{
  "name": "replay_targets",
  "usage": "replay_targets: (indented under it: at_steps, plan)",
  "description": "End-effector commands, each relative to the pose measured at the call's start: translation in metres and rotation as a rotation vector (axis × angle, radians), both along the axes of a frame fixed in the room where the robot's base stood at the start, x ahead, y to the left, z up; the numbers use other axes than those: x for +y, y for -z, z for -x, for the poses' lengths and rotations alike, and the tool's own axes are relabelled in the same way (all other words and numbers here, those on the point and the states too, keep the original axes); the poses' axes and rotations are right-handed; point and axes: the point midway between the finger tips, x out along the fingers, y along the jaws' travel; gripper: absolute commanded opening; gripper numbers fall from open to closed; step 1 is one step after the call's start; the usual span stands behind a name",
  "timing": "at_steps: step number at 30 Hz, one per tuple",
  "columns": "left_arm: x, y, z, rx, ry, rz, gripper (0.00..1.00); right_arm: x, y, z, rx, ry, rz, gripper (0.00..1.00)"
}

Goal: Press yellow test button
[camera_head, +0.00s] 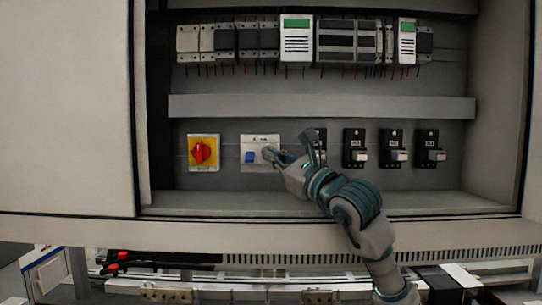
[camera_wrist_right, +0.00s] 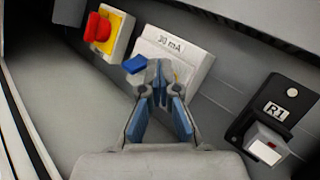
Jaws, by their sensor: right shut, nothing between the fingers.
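A white device (camera_head: 260,140) with a blue toggle (camera_head: 250,157) is mounted on the cabinet's back panel. In the right wrist view the device (camera_wrist_right: 196,62) carries a "30 mA" label, and its blue toggle (camera_wrist_right: 135,64) is left of my fingertips. My right gripper (camera_head: 269,154) is shut and empty, its tips at the device's face, right of the toggle. In the wrist view the gripper (camera_wrist_right: 160,68) covers part of the face. Whether the tips touch is unclear. My left gripper is not in view.
A red rotary switch (camera_head: 202,152) on a yellow plate is to the left. Several black breakers stand to the right, one labelled R1 (camera_wrist_right: 276,110). A grey duct (camera_head: 320,107) runs above.

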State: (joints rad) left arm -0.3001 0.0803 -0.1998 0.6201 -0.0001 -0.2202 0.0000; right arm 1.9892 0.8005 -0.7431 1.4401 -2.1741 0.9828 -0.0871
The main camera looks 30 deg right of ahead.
Motion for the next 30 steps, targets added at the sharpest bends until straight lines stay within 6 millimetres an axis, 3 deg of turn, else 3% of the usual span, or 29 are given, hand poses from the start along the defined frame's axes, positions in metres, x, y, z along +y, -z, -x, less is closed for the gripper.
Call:
replay_targets:
  at_steps: [25, 30]
  plan:
    - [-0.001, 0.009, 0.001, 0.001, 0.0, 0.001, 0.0, 0.008, 0.001, 0.016, 0.0, 0.0, 0.001, 0.0]
    - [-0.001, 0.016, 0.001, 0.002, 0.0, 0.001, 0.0, 0.016, 0.002, 0.028, -0.001, 0.0, 0.002, 0.0]
